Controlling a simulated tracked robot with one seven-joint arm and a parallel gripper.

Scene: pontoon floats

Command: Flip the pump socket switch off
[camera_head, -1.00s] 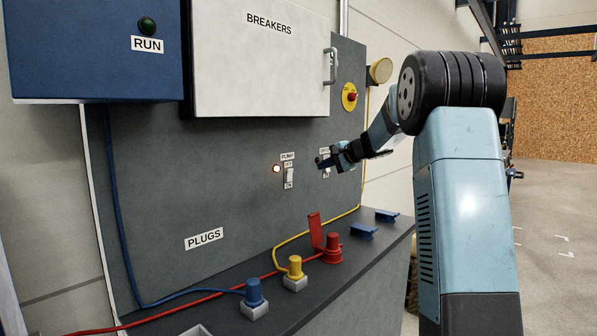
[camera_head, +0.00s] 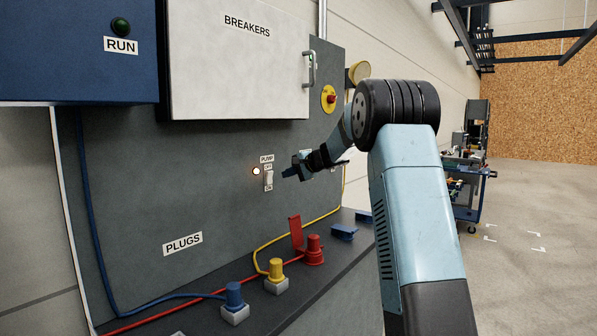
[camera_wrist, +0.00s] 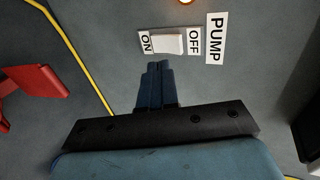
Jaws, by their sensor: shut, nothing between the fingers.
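The pump switch (camera_head: 268,181) is a white rocker on the grey panel, with OFF above it, ON below it and a PUMP label (camera_head: 267,159) at the top. A round lamp (camera_head: 256,171) to its left glows. In the wrist view the switch (camera_wrist: 168,44) lies just beyond my fingertips, between the ON and OFF labels, with the PUMP label (camera_wrist: 216,38) to the right. My gripper (camera_head: 286,173) is shut and empty, just right of the switch in the head view; its fingers also show in the wrist view (camera_wrist: 158,66). Contact with the switch cannot be told.
A second labelled switch is mostly hidden behind my gripper. Blue (camera_head: 234,296), yellow (camera_head: 276,270) and red (camera_head: 313,248) plugs stand on the ledge below, with a raised red flap (camera_head: 296,232) beside the red one. The white breaker box (camera_head: 240,65) overhangs the panel above.

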